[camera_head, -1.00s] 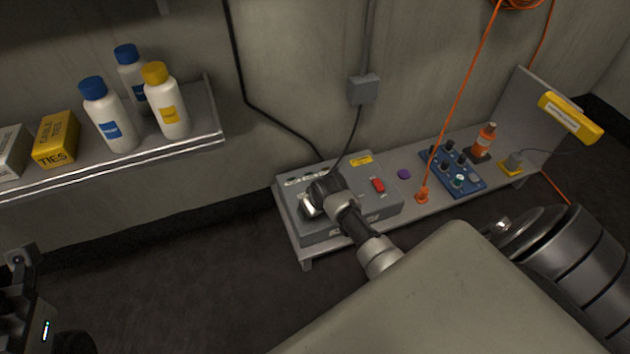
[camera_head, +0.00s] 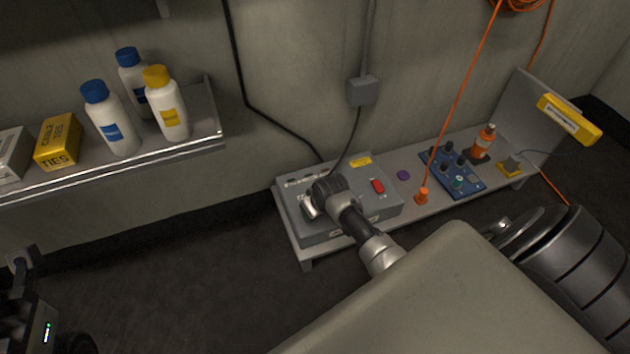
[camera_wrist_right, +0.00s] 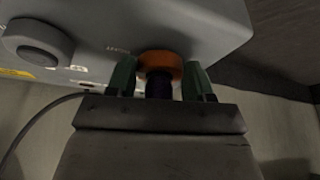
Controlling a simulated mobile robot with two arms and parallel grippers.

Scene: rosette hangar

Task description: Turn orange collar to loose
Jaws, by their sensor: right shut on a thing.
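The orange collar (camera_wrist_right: 161,64) is a short ring on the grey box (camera_wrist_right: 190,22) in the right wrist view, with a dark stem (camera_wrist_right: 158,87) on its near side. The green fingers of my right gripper (camera_wrist_right: 160,76) stand on either side of the collar and are closed on it. In the head view my right gripper (camera_head: 311,207) is at the left part of the grey box (camera_head: 335,234), and the collar is hidden there. My left gripper (camera_head: 20,262) shows partly at the lower left edge, away from the box; its jaws are unclear.
A round grey knob (camera_wrist_right: 38,42) is beside the collar. The box has a red switch (camera_head: 378,186). On the low bench are an orange plug (camera_head: 422,196), a blue panel (camera_head: 466,187) and an orange bottle (camera_head: 484,143). A shelf (camera_head: 205,133) with bottles stands at left.

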